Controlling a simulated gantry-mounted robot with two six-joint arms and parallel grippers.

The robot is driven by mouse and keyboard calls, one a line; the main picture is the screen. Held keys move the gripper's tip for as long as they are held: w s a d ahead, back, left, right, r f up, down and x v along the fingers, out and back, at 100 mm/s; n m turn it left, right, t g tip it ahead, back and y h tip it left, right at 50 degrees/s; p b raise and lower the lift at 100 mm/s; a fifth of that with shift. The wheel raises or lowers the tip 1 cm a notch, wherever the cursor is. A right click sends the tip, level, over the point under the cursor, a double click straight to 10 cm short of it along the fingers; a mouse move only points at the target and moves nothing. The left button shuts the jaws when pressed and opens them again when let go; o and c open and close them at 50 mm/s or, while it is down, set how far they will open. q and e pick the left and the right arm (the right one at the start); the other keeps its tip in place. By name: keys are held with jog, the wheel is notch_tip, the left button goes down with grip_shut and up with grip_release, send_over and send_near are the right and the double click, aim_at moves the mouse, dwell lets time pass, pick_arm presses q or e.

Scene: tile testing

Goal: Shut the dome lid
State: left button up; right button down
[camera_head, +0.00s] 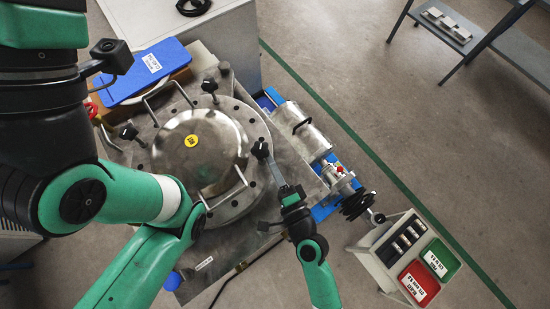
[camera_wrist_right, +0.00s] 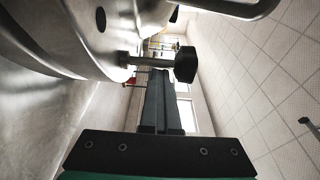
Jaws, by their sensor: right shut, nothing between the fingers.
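The shiny metal dome lid (camera_head: 182,165), with a yellow sticker, lies over a round flange (camera_head: 258,128) with bolt holes. Bar handles (camera_head: 236,190) stick out at its sides. I cannot tell whether its rim sits fully on the flange. Several black clamp knobs (camera_head: 210,86) stand around it. My right gripper (camera_head: 269,162) is shut and empty at the flange's right edge, close to a black knob (camera_head: 260,149). In the right wrist view the shut fingers (camera_wrist_right: 160,92) point past a black knob (camera_wrist_right: 186,65), with the metal flange (camera_wrist_right: 62,38) at upper left. My left gripper does not show.
A blue case (camera_head: 146,73) lies behind the lid. A metal cylinder device (camera_head: 300,135) on a blue base stands to the right. A small cart (camera_head: 377,262) with red and green bins stands at lower right. My green arm links cover the lower left.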

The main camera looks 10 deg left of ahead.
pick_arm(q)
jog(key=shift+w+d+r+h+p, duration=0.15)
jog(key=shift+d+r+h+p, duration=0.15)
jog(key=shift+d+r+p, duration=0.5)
pick_arm(e)
jog(key=s+d, duration=0.2)
jog(key=s, duration=0.7)
jog(key=shift+d+f, duration=0.15)
jog(key=shift+d, duration=0.15)
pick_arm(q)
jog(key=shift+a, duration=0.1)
pick_arm(e)
jog(key=shift+d, duration=0.1)
